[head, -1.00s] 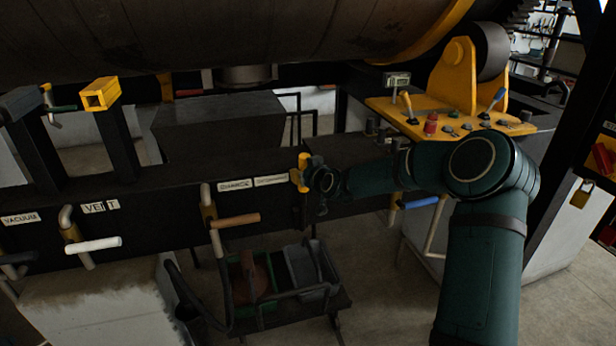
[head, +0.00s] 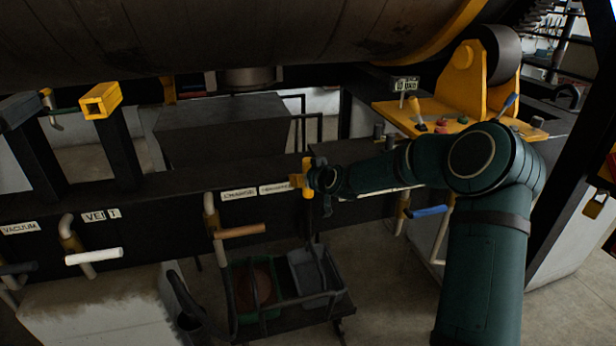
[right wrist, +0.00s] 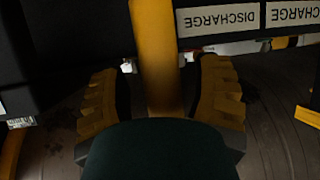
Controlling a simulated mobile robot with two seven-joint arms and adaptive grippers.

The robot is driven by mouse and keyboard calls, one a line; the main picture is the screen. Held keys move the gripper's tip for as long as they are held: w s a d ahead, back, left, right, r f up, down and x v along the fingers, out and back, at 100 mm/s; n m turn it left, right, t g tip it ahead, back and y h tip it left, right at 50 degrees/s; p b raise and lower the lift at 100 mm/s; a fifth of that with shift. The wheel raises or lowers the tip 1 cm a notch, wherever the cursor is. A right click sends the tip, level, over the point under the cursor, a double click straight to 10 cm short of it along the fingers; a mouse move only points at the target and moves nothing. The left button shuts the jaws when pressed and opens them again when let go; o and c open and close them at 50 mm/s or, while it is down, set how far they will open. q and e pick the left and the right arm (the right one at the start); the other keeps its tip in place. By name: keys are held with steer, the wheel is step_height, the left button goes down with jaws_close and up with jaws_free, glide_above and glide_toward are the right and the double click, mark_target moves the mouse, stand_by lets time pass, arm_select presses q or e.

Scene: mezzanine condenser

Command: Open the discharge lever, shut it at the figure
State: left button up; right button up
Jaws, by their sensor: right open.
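My right gripper (right wrist: 160,88) is open, with one yellow-brown finger on each side of the bar and gaps visible. In the head view my right gripper (head: 304,178) is at the black beam, by the right-hand label (head: 275,188). My left gripper is out of view.
Handles with brown (head: 240,231), white (head: 94,256) and blue (head: 427,210) grips stick out along the beam. A cart with bins (head: 337,303) stands below. The yellow console (head: 392,112) is behind my right arm. A large drum (head: 230,35) hangs overhead.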

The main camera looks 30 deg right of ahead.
steer(key=v, duration=1.2)
stand_by(1.0)
steer(key=s+a+f+m+g+y+b, duration=0.1)
steer(key=s+a+f+g+y+b, duration=0.15)
steer(key=a+f, duration=0.85)
steer(key=s+a+f+g+y+b, duration=0.1)
steer(key=s+a+f+g+b, duration=0.45)
steer(key=f, duration=0.95)
steer(key=s+a+f+g, duration=0.1)
steer(key=s+a+f, duration=0.4)
steer(key=s+f, duration=0.2)
steer(key=s+a+f+g+b, duration=0.1)
steer(key=s+a+f+g, duration=0.1)
steer(key=s+a+f, duration=0.4)
step_height(320, 180, down, 4)
steer(key=shift+s+a+r+y+b, duration=0.15)
steer(key=shift+s+a+y+b, duration=0.25)
steer(key=shift+s, duration=0.3)
steer(key=shift+d, duration=0.15)
